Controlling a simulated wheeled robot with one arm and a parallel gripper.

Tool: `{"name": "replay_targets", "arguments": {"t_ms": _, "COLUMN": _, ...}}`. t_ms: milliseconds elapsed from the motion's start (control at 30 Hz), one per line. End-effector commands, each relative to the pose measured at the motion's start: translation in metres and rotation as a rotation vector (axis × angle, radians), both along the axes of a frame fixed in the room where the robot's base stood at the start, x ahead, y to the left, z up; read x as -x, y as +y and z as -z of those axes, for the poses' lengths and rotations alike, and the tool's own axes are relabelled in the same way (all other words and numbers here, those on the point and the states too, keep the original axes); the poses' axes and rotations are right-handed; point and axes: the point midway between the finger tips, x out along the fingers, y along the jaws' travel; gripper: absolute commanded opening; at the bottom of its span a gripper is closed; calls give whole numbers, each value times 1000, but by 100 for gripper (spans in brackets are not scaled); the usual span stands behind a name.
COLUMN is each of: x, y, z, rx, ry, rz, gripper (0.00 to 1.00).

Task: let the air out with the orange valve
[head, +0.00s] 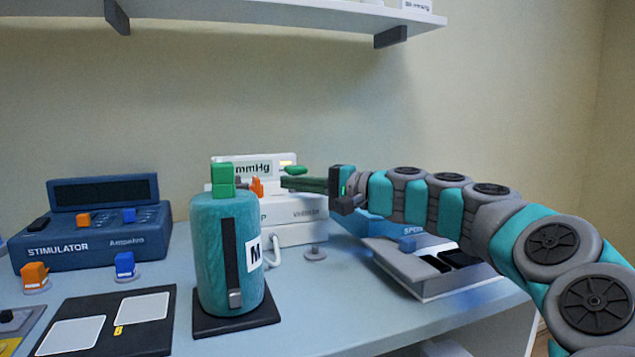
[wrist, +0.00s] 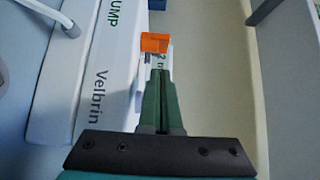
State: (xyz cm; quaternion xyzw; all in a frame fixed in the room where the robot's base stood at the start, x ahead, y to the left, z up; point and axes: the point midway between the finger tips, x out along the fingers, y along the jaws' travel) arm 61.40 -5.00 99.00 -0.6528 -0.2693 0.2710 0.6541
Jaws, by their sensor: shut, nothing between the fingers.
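The orange valve (head: 257,187) stands on top of the white pump (head: 296,238), partly hidden in the head view behind the teal cuff and its green block. My gripper (head: 284,183) reaches in from the right above the pump, its green fingers pointing left at the valve. In the wrist view, the valve (wrist: 154,43) is just ahead of the fingertips (wrist: 160,74). The fingers are closed together with nothing between them. A small gap seems to show between tips and valve; I cannot tell its exact size. A display reading mmHg (head: 253,168) rises behind.
A teal cuff cylinder (head: 212,265) with a green block (head: 222,178) stands in front of the pump. A green knob (head: 296,170) is close behind my fingers. The blue stimulator (head: 95,240) is at left, a grey speed device (head: 425,265) at right. A shelf (head: 270,12) hangs above.

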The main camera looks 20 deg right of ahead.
Motion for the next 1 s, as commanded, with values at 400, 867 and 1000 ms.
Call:
{"name": "replay_targets", "arguments": {"t_ms": 400, "x": 3, "y": 35, "z": -1, "rx": 0, "ry": -3, "rz": -1, "gripper": 0}}
{"name": "replay_targets", "arguments": {"t_ms": 867, "x": 4, "y": 35, "z": -1, "rx": 0, "ry": -3, "rz": 14, "gripper": 0}}
{"name": "replay_targets", "arguments": {"t_ms": 1000, "x": 4, "y": 36, "z": -1, "rx": -1, "ry": -2, "rz": 46, "gripper": 0}}
